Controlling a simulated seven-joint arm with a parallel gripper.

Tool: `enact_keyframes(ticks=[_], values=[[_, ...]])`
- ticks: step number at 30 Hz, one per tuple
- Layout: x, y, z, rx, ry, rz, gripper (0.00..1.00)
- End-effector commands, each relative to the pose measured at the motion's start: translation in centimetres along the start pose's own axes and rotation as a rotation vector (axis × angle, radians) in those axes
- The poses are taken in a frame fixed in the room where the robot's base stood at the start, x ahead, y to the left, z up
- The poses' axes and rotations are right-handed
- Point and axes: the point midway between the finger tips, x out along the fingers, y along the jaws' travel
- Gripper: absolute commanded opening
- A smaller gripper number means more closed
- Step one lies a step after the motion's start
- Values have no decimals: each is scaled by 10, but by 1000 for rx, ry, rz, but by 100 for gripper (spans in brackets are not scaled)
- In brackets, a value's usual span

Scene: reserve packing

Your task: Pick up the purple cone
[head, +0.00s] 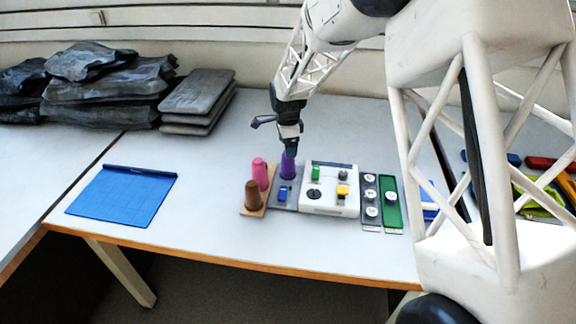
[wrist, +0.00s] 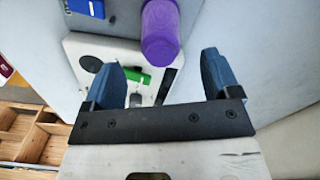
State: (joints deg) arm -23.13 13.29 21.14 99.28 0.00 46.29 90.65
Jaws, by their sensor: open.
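The purple cone (head: 288,167) stands upright at the far end of a grey board (head: 275,199), which also carries a blue block (head: 283,192). In the wrist view the purple cone (wrist: 160,32) shows at the top middle, its near end close to the gap between the fingertips. My gripper (head: 290,150) is right above the cone in the head view. In the wrist view my gripper (wrist: 162,65) is open, with one blue finger on each side and nothing held. Whether a finger touches the cone, I cannot tell.
A pink cone (head: 259,173) and a brown cone (head: 252,196) stand close on the left. A white panel (head: 330,208) with a green block (head: 316,173) and a yellow block (head: 342,190) is close on the right. A blue mat (head: 122,197) lies left, with clear table between.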

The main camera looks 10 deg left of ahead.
Motion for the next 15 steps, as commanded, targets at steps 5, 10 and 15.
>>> enact_keyframes(ticks=[5, 10, 15], values=[[2, 0, 0, 0, 0, 0, 82], [3, 0, 0, 0, 0, 0, 82], [9, 0, 0, 0, 0, 2, 82]])
